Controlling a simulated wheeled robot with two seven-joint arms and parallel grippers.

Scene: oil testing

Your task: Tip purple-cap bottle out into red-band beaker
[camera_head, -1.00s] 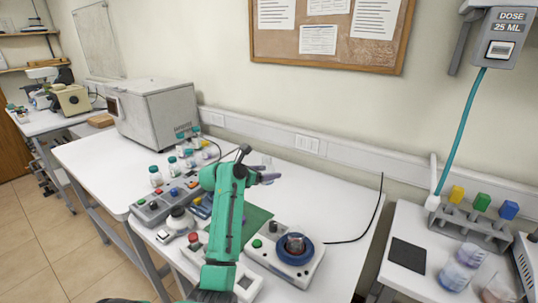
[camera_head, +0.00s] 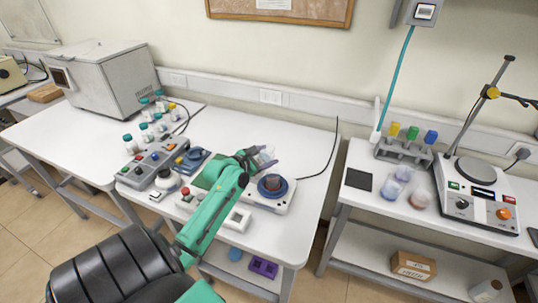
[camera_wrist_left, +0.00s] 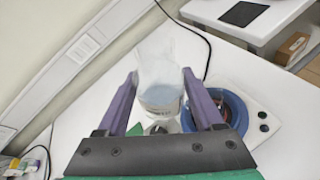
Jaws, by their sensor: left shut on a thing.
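My left gripper (camera_head: 264,163) is shut on a clear vessel (camera_head: 264,153), held above the white table beside the round blue-ringed device. In the left wrist view the vessel (camera_wrist_left: 160,80) sits between the purple fingers (camera_wrist_left: 163,98); it looks see-through, pale bluish, with a label-like band low down. No purple cap shows on it. On the right table stand clear beakers: a reddish-tinted one (camera_head: 421,197), which may be the red-band beaker, and bluish ones (camera_head: 391,188) beside it. Their bands are too small to tell. My right gripper is out of view.
The blue-ringed device (camera_head: 288,193) also shows in the wrist view (camera_wrist_left: 231,103). Several teal-capped bottles (camera_head: 131,145) stand left of the arm. A gap separates the tables. On the right table are a black mat (camera_head: 358,180), a colored-block rack (camera_head: 403,151) and a stirrer with stand (camera_head: 479,205).

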